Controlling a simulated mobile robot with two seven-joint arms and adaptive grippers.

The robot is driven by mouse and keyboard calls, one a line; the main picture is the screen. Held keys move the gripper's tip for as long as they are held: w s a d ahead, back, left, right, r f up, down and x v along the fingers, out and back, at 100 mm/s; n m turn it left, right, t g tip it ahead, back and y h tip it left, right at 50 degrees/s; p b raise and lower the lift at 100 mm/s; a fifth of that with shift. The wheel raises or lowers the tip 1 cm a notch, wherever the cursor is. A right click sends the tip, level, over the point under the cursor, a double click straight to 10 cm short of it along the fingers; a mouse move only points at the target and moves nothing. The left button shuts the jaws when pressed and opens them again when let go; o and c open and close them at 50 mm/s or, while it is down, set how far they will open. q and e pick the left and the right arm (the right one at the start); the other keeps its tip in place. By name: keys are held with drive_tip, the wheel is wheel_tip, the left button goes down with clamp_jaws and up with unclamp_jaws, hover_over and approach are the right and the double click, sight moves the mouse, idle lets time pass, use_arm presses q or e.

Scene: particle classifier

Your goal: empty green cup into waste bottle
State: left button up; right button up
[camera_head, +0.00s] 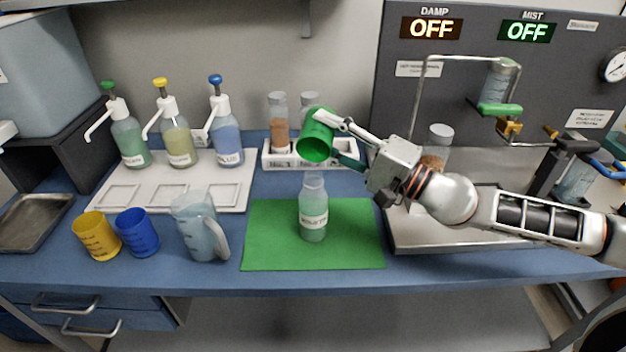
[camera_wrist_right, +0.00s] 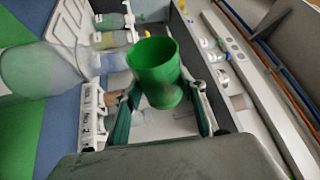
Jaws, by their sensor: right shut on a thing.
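The green cup (camera_head: 316,137) is held by my right gripper (camera_head: 333,135) above the waste bottle. It is tilted, with its mouth facing down and toward the front. The cup (camera_wrist_right: 154,72) also shows between the two fingers of my right gripper (camera_wrist_right: 158,100) in the right wrist view. The waste bottle (camera_head: 313,212) is clear, labelled, and stands upright on the green mat (camera_head: 266,240). The bottle holds greenish liquid. In the right wrist view the bottle (camera_wrist_right: 40,70) is at the left, beside the cup. No stream between cup and bottle can be seen. My left gripper is not in view.
A yellow cup (camera_head: 96,236), a blue cup (camera_head: 137,231) and a clear pitcher (camera_head: 198,226) stand left of the mat. Pump bottles stand on a white tray (camera_head: 240,190) behind them. A white rack (camera_head: 276,160) with jars is behind the green cup. A metal tray (camera_head: 420,235) lies right of the mat.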

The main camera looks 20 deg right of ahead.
sight(318, 133)
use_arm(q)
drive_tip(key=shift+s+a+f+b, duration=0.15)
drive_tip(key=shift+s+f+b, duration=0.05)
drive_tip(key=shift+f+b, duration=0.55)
use_arm(e)
drive_tip(key=shift+s+r+n+y, duration=0.2)
drive_tip(key=shift+n+y, duration=0.1)
drive_tip(key=shift+n, duration=0.4)
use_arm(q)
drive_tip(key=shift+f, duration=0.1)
use_arm(e)
drive_tip(key=shift+a+n, duration=0.1)
drive_tip(key=shift+n, duration=0.2)
use_arm(q)
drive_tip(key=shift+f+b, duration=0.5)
drive_tip(key=shift+b, duration=0.2)
use_arm(e)
drive_tip(key=shift+s+r+n+y, duration=0.15)
drive_tip(key=shift+n+y, duration=0.25)
use_arm(q)
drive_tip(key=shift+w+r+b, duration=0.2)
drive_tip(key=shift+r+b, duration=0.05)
drive_tip(key=shift+b, duration=0.05)
use_arm(e)
drive_tip(key=shift+a+n, duration=0.1)
drive_tip(key=shift+n, duration=0.2)
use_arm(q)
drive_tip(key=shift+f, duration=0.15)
use_arm(e)
drive_tip(key=shift+s+r, duration=0.1)
